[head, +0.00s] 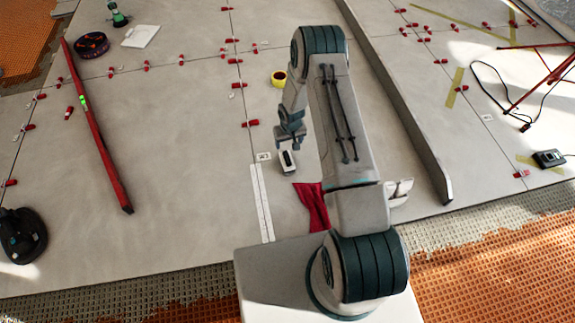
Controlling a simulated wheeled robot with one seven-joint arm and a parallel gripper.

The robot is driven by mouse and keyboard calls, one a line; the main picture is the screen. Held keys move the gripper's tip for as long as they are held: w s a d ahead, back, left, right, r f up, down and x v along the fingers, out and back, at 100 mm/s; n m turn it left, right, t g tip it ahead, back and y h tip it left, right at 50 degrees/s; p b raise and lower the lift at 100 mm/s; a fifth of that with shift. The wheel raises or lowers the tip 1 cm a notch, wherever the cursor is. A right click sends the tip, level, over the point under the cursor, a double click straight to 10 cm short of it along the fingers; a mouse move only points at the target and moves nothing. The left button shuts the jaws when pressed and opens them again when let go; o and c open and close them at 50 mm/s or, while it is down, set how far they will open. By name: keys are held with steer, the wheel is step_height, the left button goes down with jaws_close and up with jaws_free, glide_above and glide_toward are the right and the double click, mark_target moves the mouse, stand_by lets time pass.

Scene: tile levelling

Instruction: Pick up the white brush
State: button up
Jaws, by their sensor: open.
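I cannot make out a white brush for certain. A white object (400,192) lies on the floor just right of my arm's lower link, which partly hides it; I cannot tell whether it is the brush. My gripper (288,166) hangs at the end of the folded arm, left of the upper link, above the grey tiles. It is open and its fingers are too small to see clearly. I see nothing held in it.
A red cloth (312,205) and white strips (262,203) lie near my base. A long red level (95,130) lies left. A yellow tape roll (279,78) lies beyond the gripper. Red clips dot the tile joints.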

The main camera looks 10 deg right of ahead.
mark_target(287, 157)
steer(key=f+b, duration=0.1)
steer(key=f, duration=0.2)
steer(key=f+b, duration=0.1)
steer(key=f, duration=0.3)
steer(key=f+b, duration=0.1)
steer(key=f, duration=0.3)
steer(key=shift+w+a+f, duration=0.1)
steer(key=shift+w+a, duration=0.1)
steer(key=shift+w, duration=0.1)
steer(key=shift+w+f+b, duration=0.4)
steer(key=shift+f+b, duration=0.25)
steer(key=shift+f, duration=0.4)
steer(key=shift+w+f+b, duration=0.35)
steer(key=shift+f+b, duration=0.3)
steer(key=shift+f, duration=0.35)
steer(key=shift+w+f+b, duration=0.4)
steer(key=shift+f+b, duration=0.25)
steer(key=shift+f, duration=0.4)
steer(key=shift+r, duration=0.1)
steer(key=c, duration=1.2)
